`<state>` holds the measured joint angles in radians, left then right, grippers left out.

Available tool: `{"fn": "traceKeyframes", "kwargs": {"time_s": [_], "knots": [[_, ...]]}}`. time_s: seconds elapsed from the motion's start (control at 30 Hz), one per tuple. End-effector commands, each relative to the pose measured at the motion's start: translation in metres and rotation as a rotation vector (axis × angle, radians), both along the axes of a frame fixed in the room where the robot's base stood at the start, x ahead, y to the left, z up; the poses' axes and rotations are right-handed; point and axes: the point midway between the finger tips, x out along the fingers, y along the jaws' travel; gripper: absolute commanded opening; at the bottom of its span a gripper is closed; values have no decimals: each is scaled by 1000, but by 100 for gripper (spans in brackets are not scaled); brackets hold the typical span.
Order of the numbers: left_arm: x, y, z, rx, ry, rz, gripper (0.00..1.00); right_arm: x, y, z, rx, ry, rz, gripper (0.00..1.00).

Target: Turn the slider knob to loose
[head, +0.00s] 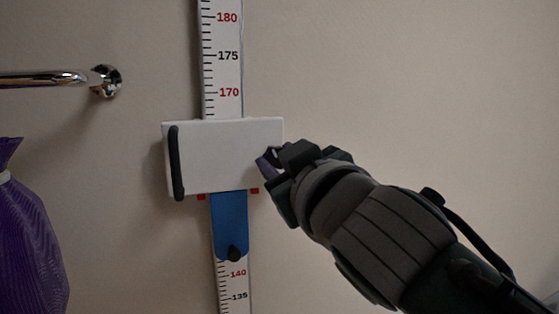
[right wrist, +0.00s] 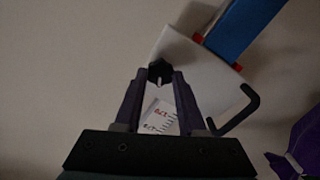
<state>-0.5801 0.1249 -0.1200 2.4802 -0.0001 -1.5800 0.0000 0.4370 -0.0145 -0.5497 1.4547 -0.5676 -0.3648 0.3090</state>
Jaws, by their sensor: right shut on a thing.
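The white slider block (head: 225,155) sits across the vertical measuring scale (head: 222,65), just below the 170 mark. My right gripper (head: 265,167) is at the block's right side in the head view and hides the knob there. In the right wrist view, the black slider knob (right wrist: 160,72) with a pale mark on it lies between the two purple fingertips. My right gripper (right wrist: 159,76) is shut on this knob. The white block (right wrist: 192,68) shows right behind it. My left gripper is in neither view.
A black handle (head: 176,163) is on the block's left side. A chrome rail (head: 45,79) and a purple bag (head: 30,235) are at the left. The wall to the right is bare.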

Motion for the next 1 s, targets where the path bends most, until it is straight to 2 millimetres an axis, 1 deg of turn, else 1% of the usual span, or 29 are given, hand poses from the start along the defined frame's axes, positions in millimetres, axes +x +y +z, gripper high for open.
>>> {"fn": "traceKeyframes", "kwargs": {"time_s": [0.6, 1.0], "knots": [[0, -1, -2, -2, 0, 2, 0, 0, 1, -1, -561, -183, 0, 0], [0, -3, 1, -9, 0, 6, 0, -1, 2, -2, -887, -290, 1, 0]]}}
